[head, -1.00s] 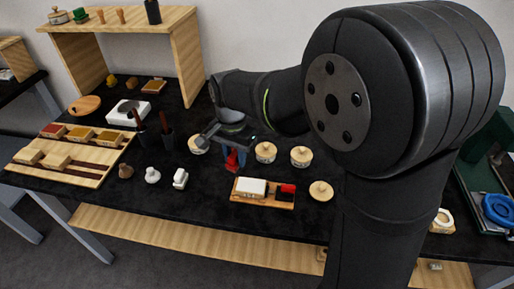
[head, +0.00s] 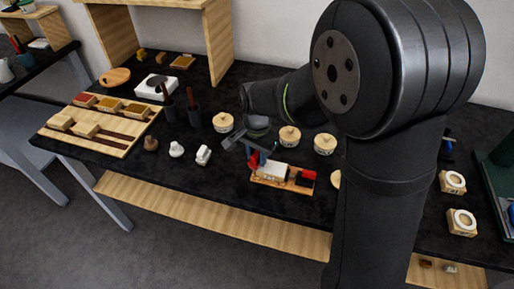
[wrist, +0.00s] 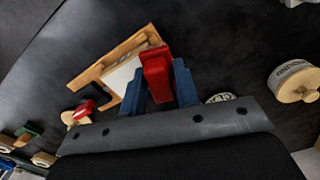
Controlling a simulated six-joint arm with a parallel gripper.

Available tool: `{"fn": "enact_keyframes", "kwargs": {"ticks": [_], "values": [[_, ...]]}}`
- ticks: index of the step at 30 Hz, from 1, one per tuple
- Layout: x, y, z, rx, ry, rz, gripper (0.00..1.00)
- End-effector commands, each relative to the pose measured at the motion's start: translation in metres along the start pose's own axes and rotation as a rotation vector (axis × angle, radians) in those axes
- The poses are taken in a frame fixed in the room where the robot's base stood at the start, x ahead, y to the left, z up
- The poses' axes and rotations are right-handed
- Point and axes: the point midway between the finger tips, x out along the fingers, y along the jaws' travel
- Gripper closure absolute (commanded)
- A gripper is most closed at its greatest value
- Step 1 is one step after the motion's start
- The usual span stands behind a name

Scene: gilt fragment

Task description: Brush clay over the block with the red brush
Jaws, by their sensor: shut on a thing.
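My gripper (head: 262,150) is shut on the red brush (head: 253,160). In the wrist view the red brush (wrist: 156,72) stands between the blue fingertips (wrist: 158,88). The white block (head: 273,170) lies on a small wooden tray (head: 284,185). The brush is at the block's left end in the head view; I cannot tell whether they touch. In the wrist view the brush and a finger partly cover the block (wrist: 121,76) and the tray (wrist: 88,77). Whether the brush carries clay cannot be seen.
A red piece (head: 306,178) sits at the tray's right end. Lidded pots (head: 290,137) stand behind the tray. Small white pieces (head: 203,155) and dark cups with tools (head: 193,112) stand to the left. A wooden board with coloured blocks (head: 95,128) is farther left.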

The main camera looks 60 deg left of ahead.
Motion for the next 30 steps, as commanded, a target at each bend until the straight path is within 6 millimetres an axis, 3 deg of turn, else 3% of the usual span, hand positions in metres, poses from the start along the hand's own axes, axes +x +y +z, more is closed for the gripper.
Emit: {"fn": "enact_keyframes", "kwargs": {"ticks": [5,30], "values": [[0.007,0.015,-0.004,0.001,-0.001,0.002,0.93],[0.006,0.087,-0.027,0.003,-0.001,0.001,0.93]]}}
